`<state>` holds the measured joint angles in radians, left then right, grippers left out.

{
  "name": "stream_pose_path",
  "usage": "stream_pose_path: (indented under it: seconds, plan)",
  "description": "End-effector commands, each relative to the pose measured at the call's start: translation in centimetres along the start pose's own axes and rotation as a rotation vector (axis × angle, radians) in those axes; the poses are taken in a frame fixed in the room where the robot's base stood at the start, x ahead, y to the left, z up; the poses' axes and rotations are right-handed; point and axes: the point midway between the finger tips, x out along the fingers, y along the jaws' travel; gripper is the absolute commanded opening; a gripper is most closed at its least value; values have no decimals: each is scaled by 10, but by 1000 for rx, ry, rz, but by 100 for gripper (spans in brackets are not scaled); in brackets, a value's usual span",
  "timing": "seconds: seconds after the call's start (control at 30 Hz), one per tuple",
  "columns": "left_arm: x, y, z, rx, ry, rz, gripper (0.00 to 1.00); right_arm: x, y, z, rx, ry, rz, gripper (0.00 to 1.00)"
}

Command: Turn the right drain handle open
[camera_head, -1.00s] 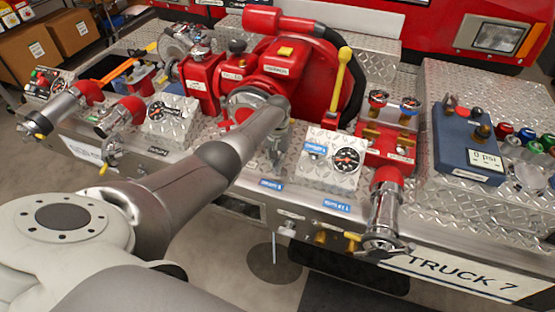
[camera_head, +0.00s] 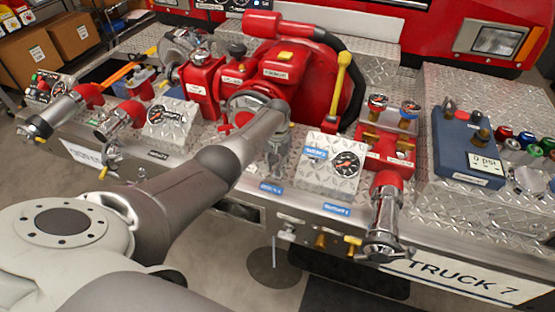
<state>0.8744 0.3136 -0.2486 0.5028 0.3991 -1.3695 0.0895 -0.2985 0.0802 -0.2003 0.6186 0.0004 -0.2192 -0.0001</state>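The likely right drain handle (camera_head: 354,240) is a small yellow lever low on the front panel, beside a brass fitting (camera_head: 322,240) and left of the right chrome outlet (camera_head: 384,220). My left arm reaches in from the lower left across the bumper. My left gripper (camera_head: 277,160) hangs at its end, in front of the red pump, up and left of the yellow lever and well apart from it. Its fingers blend with the metal behind, so whether they are open is unclear. My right gripper is not in view.
A gauge box (camera_head: 332,168) stands on the bumper between my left gripper and the right outlet. A blue pressure unit (camera_head: 467,145) sits to the right. The floor in front of the panel is mostly clear.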

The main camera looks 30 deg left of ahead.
Motion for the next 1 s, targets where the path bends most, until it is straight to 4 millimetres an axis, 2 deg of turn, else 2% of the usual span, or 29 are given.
stream_pose_path:
  seconds: [0.27, 0.7, 0.83, 1.0]
  plan:
    - [-22, 0, 0, 1, 3, 0, 32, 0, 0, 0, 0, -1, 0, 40]
    - [-104, 0, -1, -1, 4, 0, 32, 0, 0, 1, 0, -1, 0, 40]
    - [-115, 0, -1, -2, 2, 0, 32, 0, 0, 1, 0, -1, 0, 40]
    - [-120, 0, 0, -1, 1, 0, 32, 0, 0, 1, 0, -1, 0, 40]
